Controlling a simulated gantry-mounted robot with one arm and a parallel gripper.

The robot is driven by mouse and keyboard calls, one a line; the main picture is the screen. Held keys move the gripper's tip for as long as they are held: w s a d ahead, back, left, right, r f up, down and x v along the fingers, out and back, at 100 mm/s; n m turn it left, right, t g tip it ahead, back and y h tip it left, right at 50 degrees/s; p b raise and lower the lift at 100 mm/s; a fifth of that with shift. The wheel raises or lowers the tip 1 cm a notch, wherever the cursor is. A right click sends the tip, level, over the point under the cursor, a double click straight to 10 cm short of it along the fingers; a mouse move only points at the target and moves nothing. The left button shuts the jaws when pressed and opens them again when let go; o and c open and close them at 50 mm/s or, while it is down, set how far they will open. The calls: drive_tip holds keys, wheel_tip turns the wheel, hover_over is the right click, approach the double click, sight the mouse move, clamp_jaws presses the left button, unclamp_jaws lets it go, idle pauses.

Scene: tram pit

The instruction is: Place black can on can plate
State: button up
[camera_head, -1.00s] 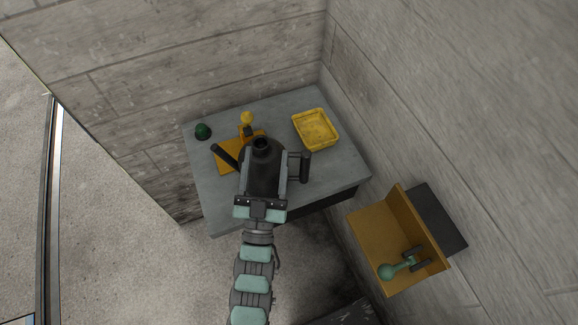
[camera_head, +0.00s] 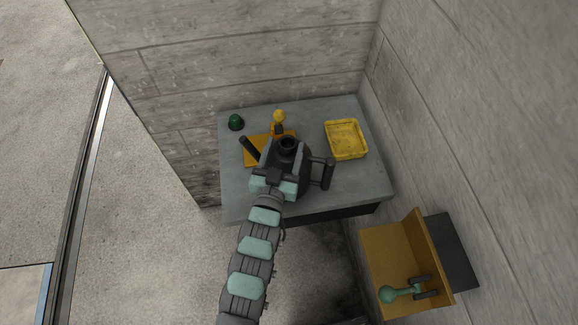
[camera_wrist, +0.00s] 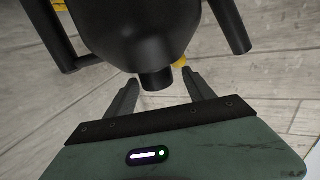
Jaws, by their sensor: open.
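The black can (camera_head: 294,172), with a round neck opening and handles at its sides, stands over the grey table in the head view. It also fills the top of the wrist view (camera_wrist: 140,25), its neck pointing toward my gripper. An orange-yellow plate (camera_head: 257,151), seemingly the can plate, lies on the table at the can's back left; the can partly covers it. Whether the can's base rests on the plate or on the table is hidden. My gripper (camera_wrist: 160,82) is open, its fingers apart on either side of the can's neck, with gaps visible in the wrist view.
A yellow tray (camera_head: 346,139) sits at the table's right and a dark green knob (camera_head: 236,122) at its back left. A yellow-topped lever (camera_head: 279,118) stands by the plate. Walls close in behind and right. An ochre shelf (camera_head: 385,258) with a green-handled item (camera_head: 400,292) is front right.

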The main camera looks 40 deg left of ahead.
sight(289, 138)
drive_tip(key=p+x, duration=0.1)
drive_tip(key=x, duration=0.4)
drive_tip(key=shift+w+d, duration=0.15)
drive_tip(key=shift+w, duration=0.1)
drive_tip(key=shift+c, duration=0.4)
clamp_jaws()
idle(0.4)
